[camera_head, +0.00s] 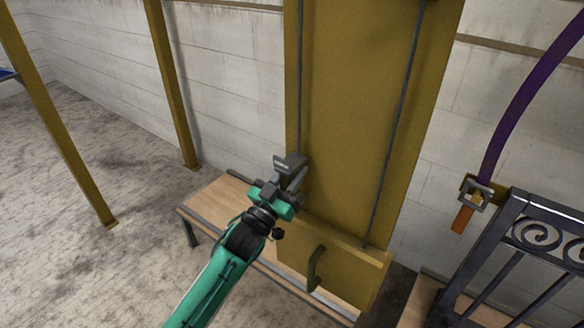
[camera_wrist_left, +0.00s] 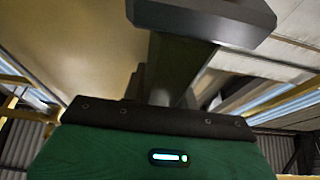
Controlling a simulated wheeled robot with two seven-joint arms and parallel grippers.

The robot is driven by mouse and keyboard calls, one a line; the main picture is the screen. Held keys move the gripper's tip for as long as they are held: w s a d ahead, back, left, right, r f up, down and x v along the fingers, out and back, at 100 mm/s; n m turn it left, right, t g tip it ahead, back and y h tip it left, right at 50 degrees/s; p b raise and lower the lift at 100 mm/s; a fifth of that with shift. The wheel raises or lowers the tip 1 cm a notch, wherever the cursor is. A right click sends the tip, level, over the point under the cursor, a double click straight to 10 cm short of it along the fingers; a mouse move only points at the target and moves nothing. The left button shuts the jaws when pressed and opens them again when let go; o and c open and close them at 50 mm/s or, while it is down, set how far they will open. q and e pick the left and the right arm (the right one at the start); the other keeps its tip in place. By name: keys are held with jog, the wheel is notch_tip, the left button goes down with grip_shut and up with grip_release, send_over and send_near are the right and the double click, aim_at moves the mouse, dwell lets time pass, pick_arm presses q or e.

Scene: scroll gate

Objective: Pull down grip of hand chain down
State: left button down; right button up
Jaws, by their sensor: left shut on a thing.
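The yellow panel (camera_head: 350,110) carries two dark hanging lines, a left hand chain (camera_head: 299,75) and a right one (camera_head: 400,110). My left gripper (camera_head: 291,168) is at the lower visible end of the left chain, in front of the panel's left edge. It is shut on the chain's grip, which is mostly hidden by the fingers. In the left wrist view, a dark blocky piece (camera_wrist_left: 200,14) stands above my green hand; finger and grip are hard to tell apart there. My right gripper is not in view.
A yellow box front with a curved handle (camera_head: 315,268) is at the panel's foot. A wooden bench (camera_head: 215,200) stands behind my forearm. Yellow posts (camera_head: 172,85) stand left. A purple strap (camera_head: 510,110) and a dark metal gate (camera_head: 500,255) are at right.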

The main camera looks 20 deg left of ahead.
pick_arm(q)
jog(key=shift+f, duration=0.65)
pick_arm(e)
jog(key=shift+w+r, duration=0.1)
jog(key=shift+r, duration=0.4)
pick_arm(q)
jog(key=shift+f, duration=0.1)
jog(key=c, duration=1.1)
grip_release()
jog(key=shift+s, duration=0.15)
jog(key=shift+s+a, duration=0.15)
jog(key=shift+s, duration=0.1)
jog(key=shift+b+v, duration=0.65)
jog(key=shift+v, duration=5.85)
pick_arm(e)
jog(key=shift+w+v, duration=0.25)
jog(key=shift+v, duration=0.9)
